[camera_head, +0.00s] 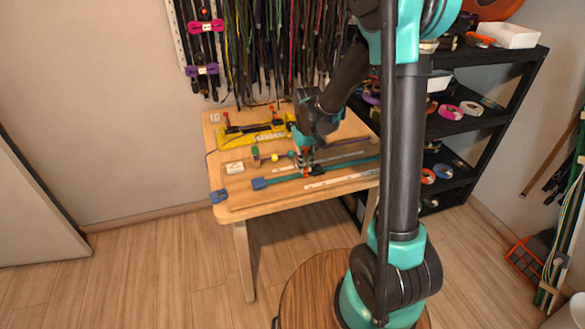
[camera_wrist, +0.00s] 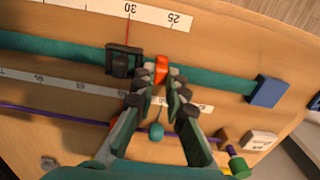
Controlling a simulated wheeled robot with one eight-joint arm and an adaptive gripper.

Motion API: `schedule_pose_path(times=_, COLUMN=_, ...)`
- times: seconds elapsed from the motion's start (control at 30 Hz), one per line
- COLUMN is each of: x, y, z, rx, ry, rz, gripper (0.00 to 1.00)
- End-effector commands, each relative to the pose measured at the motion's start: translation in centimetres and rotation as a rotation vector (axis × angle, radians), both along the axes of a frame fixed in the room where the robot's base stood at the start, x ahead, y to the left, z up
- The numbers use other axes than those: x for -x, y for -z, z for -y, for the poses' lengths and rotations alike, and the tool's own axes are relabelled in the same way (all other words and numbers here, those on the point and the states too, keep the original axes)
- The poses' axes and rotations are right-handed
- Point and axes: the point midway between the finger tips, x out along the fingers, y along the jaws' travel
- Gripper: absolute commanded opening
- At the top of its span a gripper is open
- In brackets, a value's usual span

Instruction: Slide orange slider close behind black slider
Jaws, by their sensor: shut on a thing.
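The orange slider (camera_wrist: 161,68) sits on a teal strap (camera_wrist: 210,80) in the wrist view. My gripper (camera_wrist: 160,78) is shut on it, with one finger on each side of its lower part. The black slider (camera_wrist: 123,61) is on the same strap, just left of the orange slider with a small gap between them. A blue block (camera_wrist: 267,91) ends the strap at the right. In the head view my gripper (camera_head: 306,167) is low over the strap on the table and mostly hides the orange slider.
A white ruler strip (camera_wrist: 110,11) with a red line near 30 lies above the strap. A grey ruler (camera_wrist: 50,83) and a purple cord (camera_wrist: 55,117) run below it. A white block (camera_wrist: 258,140) and a green peg (camera_wrist: 238,164) stand at the lower right.

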Motion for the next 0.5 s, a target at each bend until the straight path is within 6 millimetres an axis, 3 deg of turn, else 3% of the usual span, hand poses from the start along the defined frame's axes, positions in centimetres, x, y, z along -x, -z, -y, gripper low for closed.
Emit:
schedule_pose_path(times=0.4, x=-0.34, y=-0.03, z=0.78, rx=-0.001, ry=-0.001, rz=0.002, gripper=0.0)
schedule_pose_path(times=0.43, x=-0.34, y=-0.03, z=0.78, rx=-0.001, ry=-0.001, rz=0.002, gripper=0.16)
schedule_pose_path(times=0.5, x=-0.33, y=-0.03, z=0.78, rx=-0.001, ry=-0.001, rz=0.002, gripper=0.25)
